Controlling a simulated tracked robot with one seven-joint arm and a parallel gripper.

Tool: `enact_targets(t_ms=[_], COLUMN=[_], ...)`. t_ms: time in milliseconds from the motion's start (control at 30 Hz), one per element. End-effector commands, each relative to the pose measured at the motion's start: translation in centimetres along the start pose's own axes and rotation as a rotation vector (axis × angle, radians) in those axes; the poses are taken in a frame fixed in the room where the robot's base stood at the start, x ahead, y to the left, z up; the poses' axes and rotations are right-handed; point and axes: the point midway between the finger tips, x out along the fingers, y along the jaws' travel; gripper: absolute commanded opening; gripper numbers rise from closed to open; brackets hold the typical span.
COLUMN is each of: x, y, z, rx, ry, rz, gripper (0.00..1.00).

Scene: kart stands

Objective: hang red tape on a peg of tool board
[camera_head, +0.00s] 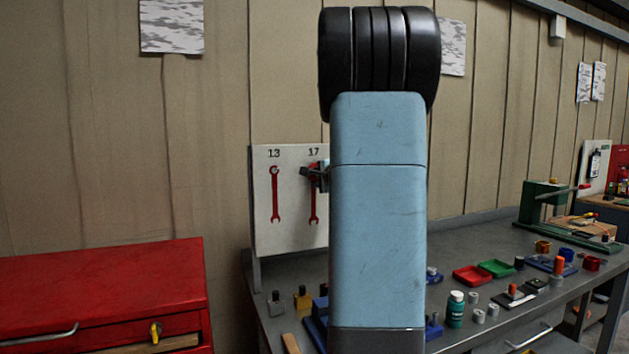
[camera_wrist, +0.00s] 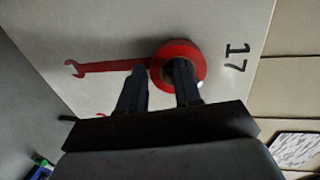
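The red tape (camera_wrist: 196,57) is a ring held up in front of the tool board (camera_wrist: 110,35), near the 17 mark, in the wrist view. My gripper (camera_wrist: 159,68) has one finger in the ring's hole and the other outside it, with the tape's wall between them. The fingers look closed on that wall. In the camera_head view, my gripper (camera_head: 322,174) is at the tool board (camera_head: 290,228), just under the 17, mostly hidden by my arm. The peg behind the tape is hidden, so I cannot tell if the tape is around it.
A red wrench outline (camera_head: 275,195) shows under the 13. The grey workbench (camera_head: 430,255) holds a red tray (camera_head: 473,276), a green tray (camera_head: 497,268), a teal bottle (camera_head: 456,310) and several small parts. A red cabinet (camera_head: 100,280) stands at left.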

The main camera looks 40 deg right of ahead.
Motion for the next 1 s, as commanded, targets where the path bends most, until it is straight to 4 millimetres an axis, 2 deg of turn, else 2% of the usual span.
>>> enact_targets(t_ms=[167,700,1000], x=[-1.9,-10.9,-13.2], y=[-0.5,-0.1,0.0], z=[-0.1,0.1,0.1], rx=[-0.002,0.000,0.000], ry=[0.002,0.001,0.001], rz=[-0.008,-0.003,0.000], gripper=[0.44,0.44,0.44])
